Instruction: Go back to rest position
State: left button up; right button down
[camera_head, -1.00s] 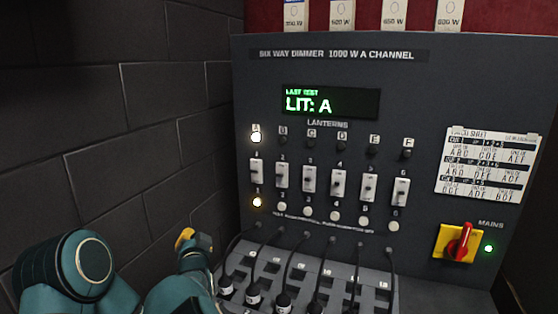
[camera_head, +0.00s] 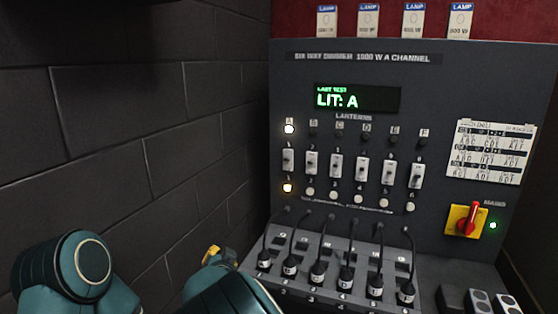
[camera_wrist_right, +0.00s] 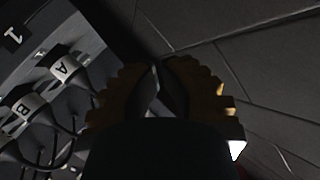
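The dimmer panel (camera_head: 290,90) fills the right of the head view. Its display (camera_head: 357,98) reads "LIT: A", and lamp A (camera_head: 289,129) and button 1 (camera_head: 287,187) glow. A yellow gripper tip (camera_head: 211,255) on a teal arm shows left of the plugs; it seems to be my right gripper, its fingers partly hidden. In the right wrist view my right gripper (camera_wrist_right: 160,85) has its pads together, with nothing between them. The plug marked A (camera_wrist_right: 66,68) and the plug marked B (camera_wrist_right: 27,105) are apart from it on the left. My left gripper does not show.
A dark block wall (camera_head: 110,120) stands close on the left. Several cabled plugs (camera_head: 318,272) line the ledge. A red mains switch (camera_head: 468,219) on yellow, a cue sheet (camera_head: 490,152) and a row of lamp tags (camera_head: 368,20) are around the panel.

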jog(key=d+f+g+h, duration=0.1)
jog(key=d+f+g, duration=0.1)
jog(key=d+f, duration=0.65)
jog(key=s+d+f+g+h, duration=0.1)
jog(key=s+d+f+g, duration=0.4)
jog(key=s+d+f, duration=0.75)
jog(key=s+d+f+n+g+y, duration=0.1)
jog(key=s+d+f+g, duration=0.1)
jog(key=s, duration=0.7)
jog(key=s+d+f+n+g+y, duration=0.1)
jog(key=s+d+f+g, duration=0.1)
jog(key=s, duration=0.8)
jog(key=shift+s+d+f+g+y+b, duration=0.2)
jog(key=shift+d+f+g+y+b, duration=0.15)
jog(key=shift+d+g, duration=0.5)
jog(key=shift+d, duration=0.15)
